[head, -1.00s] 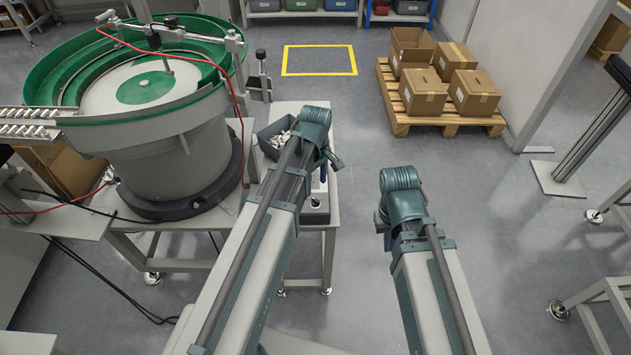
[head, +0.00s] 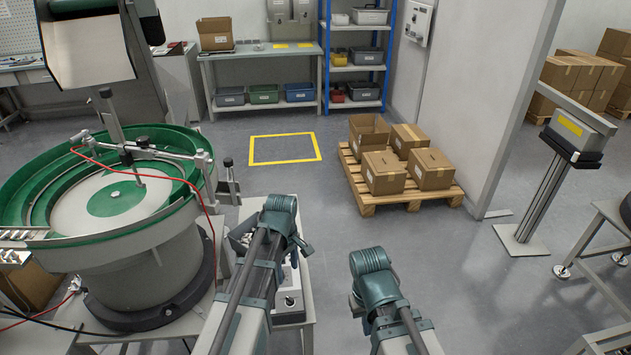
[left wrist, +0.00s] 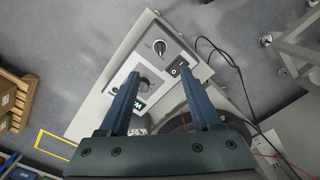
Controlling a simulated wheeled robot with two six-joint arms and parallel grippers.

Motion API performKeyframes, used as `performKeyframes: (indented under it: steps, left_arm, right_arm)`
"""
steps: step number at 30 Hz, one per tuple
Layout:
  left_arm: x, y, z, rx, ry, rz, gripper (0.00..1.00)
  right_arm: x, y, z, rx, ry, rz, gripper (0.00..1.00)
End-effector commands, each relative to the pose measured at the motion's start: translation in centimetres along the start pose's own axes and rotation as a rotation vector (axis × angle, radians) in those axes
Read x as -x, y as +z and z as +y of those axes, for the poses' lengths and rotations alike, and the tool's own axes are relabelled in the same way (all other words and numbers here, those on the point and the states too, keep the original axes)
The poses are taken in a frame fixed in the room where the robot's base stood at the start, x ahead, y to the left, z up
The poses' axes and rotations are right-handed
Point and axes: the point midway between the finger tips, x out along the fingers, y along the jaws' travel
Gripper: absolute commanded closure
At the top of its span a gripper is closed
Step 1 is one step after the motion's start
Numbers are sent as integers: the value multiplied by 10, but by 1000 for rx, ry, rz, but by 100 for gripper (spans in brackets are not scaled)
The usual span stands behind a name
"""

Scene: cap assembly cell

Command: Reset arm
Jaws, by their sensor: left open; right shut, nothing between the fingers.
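In the head view my left arm reaches forward beside the bowl feeder, and my left gripper (head: 304,250) hangs at its end, mostly hidden by the wrist. In the left wrist view the left gripper (left wrist: 163,95) is open, its two blue fingers apart with nothing held between them. Below them is a grey control box (left wrist: 150,62) with a knob, a switch and a small lit display; it also shows in the head view (head: 290,303). My right gripper (head: 355,303) is shut and empty, mostly hidden behind its wrist, over open floor.
The green bowl feeder (head: 120,200) stands close on the left. A pallet (head: 400,198) with cardboard boxes lies ahead on the right. A yellow floor square (head: 284,149) is empty. A shelf bench (head: 262,105) stands at the back. Free floor surrounds my right arm.

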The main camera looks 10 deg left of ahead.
Motion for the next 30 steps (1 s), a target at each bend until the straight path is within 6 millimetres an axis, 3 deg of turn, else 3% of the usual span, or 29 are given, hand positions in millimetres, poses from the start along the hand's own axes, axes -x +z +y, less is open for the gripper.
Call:
performKeyframes:
  steps: [5,12,18,23,30]
  left_arm:
    - [1,23,-8,-143,-10,5,35]
    - [4,103,-42,-789,-61,21,35]
    - [6,146,-68,-1226,-101,22,35]
    - [7,159,-76,-1388,-119,20,35]
    - [7,160,-76,-1414,-121,19,35]
  right_arm:
    - [1,0,0,0,0,0,100]
    - [4,0,0,0,0,0,100]
    - [5,0,0,0,0,0,100]
    - [5,0,0,0,0,0,100]
    - [5,0,0,0,0,0,100]
